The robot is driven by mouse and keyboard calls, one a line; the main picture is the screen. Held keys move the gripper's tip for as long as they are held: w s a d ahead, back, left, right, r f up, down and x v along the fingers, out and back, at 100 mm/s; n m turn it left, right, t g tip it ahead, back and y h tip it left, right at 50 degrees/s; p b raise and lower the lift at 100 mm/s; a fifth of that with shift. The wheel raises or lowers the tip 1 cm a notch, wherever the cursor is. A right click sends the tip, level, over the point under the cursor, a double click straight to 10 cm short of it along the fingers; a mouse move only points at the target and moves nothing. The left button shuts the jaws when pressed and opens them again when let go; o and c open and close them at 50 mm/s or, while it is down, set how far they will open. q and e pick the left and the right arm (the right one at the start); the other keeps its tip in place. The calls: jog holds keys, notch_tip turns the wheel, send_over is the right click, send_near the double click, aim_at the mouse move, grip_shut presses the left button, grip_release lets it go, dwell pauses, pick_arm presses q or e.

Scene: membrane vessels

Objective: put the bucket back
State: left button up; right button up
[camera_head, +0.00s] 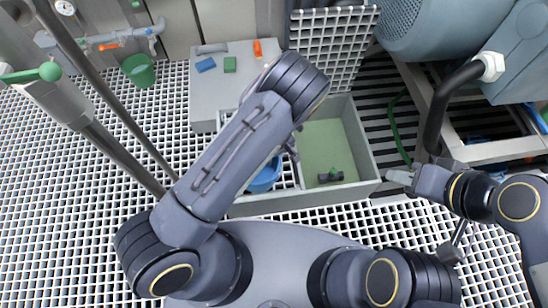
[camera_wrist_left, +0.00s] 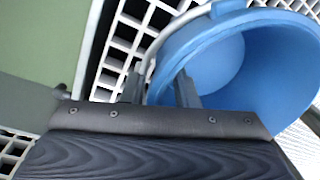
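The blue bucket (camera_head: 266,178) is partly hidden behind my left forearm in the head view, just left of the open pit. In the left wrist view the bucket (camera_wrist_left: 275,60) appears tilted, its mouth toward the camera, with a pale handle along its rim. My left gripper (camera_wrist_left: 160,90) is open at the near rim. One finger shows outside the bucket and the other inside, with a gap between them; contact cannot be told. My right gripper (camera_head: 397,178) is at the pit's right edge, away from the bucket; its opening is unclear.
The grey-walled pit (camera_head: 366,150) has a green floor with a small dark object (camera_head: 330,176). A grating panel (camera_head: 330,45) leans behind it. A grey platform (camera_head: 215,100) carries small coloured items. A green bucket (camera_head: 138,70) stands upper left. White grating floor is clear at left.

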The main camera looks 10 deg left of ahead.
pick_arm(q)
notch_tip(320, 180, up, 11)
jog(key=p, duration=0.3)
jog(key=shift+w+d+p, duration=0.3)
jog(key=shift+d+p, duration=0.05)
jog(key=shift+p, duration=0.05)
jog(key=shift+r, duration=0.1)
jog(key=s+a+r+m+h, duration=0.1)
jog(key=s+a+r+h, duration=0.1)
jog(key=r, duration=0.5)
jog(key=s+a+r+t+h, duration=0.1)
jog(key=s+a+r+h, duration=0.15)
jog(key=r, duration=0.55)
jog(key=s+a+r+m+h, duration=0.1)
jog(key=a+r+h, duration=0.15)
jog(key=r, duration=0.45)
jog(key=s+a+r+m+t, duration=0.1)
jog(key=s+a+r, duration=0.1)
jog(key=s, duration=0.3)
jog(key=s+a+r+m+t+y, duration=0.1)
jog(key=s+a+r+t, duration=0.1)
jog(key=s, duration=0.3)
jog(key=s+a+r+m+t+y, duration=0.1)
jog(key=s+a+r+m+t, duration=0.1)
jog(key=s+a+r, duration=0.2)
jog(key=shift+s+r, duration=0.3)
jog(key=shift+s, duration=0.4)
jog(key=shift+a, duration=0.1)
